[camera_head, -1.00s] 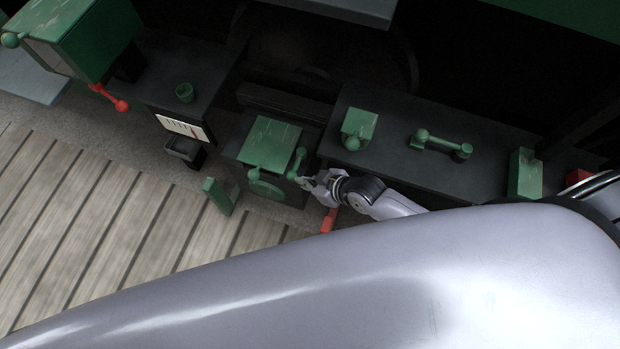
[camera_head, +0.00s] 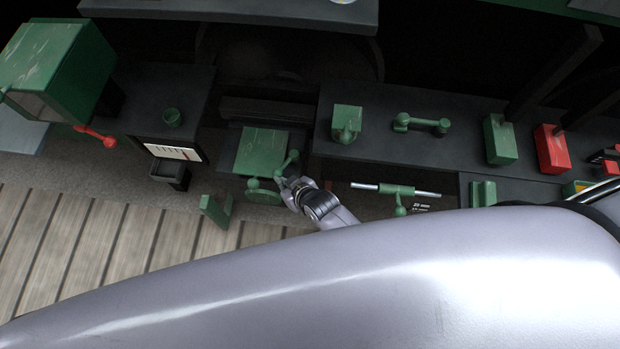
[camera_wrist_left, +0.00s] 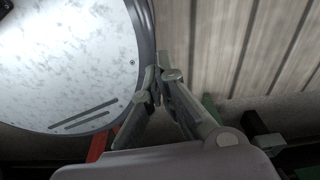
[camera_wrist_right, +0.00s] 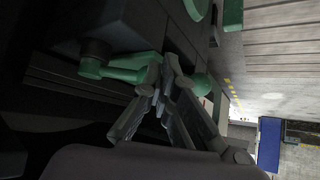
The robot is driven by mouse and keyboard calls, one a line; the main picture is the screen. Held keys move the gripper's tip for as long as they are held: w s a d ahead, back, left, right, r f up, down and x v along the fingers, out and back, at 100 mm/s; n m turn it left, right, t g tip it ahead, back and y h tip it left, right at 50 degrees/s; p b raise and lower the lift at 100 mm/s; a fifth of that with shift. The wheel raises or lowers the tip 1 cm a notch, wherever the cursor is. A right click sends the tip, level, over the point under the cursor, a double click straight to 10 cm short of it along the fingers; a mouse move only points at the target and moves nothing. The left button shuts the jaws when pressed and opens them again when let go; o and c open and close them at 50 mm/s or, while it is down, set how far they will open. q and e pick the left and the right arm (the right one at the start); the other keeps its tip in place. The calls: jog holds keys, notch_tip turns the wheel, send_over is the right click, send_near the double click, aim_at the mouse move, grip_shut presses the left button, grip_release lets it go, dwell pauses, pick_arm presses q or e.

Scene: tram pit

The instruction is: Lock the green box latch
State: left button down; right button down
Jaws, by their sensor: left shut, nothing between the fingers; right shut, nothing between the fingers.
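The green box (camera_head: 262,150) is mounted on the dark console in the middle of the head view. A green latch lever (camera_head: 290,158) with a rounded end is on its right side. My right gripper (camera_head: 284,182) is shut and empty, just below the lever. In the right wrist view, its fingertips (camera_wrist_right: 166,62) are close beside a green lever arm (camera_wrist_right: 125,68), with a green knob (camera_wrist_right: 201,85) on their other side; contact cannot be told. My left gripper (camera_wrist_left: 155,75) is shut and empty in the left wrist view, beside a round grey disc (camera_wrist_left: 65,60).
A console with green handles (camera_head: 422,124) and a red block (camera_head: 550,148) extends to the right. A red lever (camera_head: 97,135) is under the large green housing (camera_head: 55,62) at left. Wooden planks (camera_head: 85,240) lie below. My pale arm covers the bottom.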

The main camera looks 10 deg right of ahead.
jog(key=shift+w+a, duration=0.9)
jog(key=shift+a, duration=0.05)
jog(key=shift+w+a, duration=0.15)
jog(key=shift+w, duration=0.1)
pick_arm(q)
jog(key=shift+d+r, duration=0.3)
jog(key=shift+d, duration=0.3)
pick_arm(e)
jog(key=shift+w+a, duration=0.1)
jog(key=shift+a, duration=0.05)
pick_arm(q)
jog(key=shift+a+r, duration=0.1)
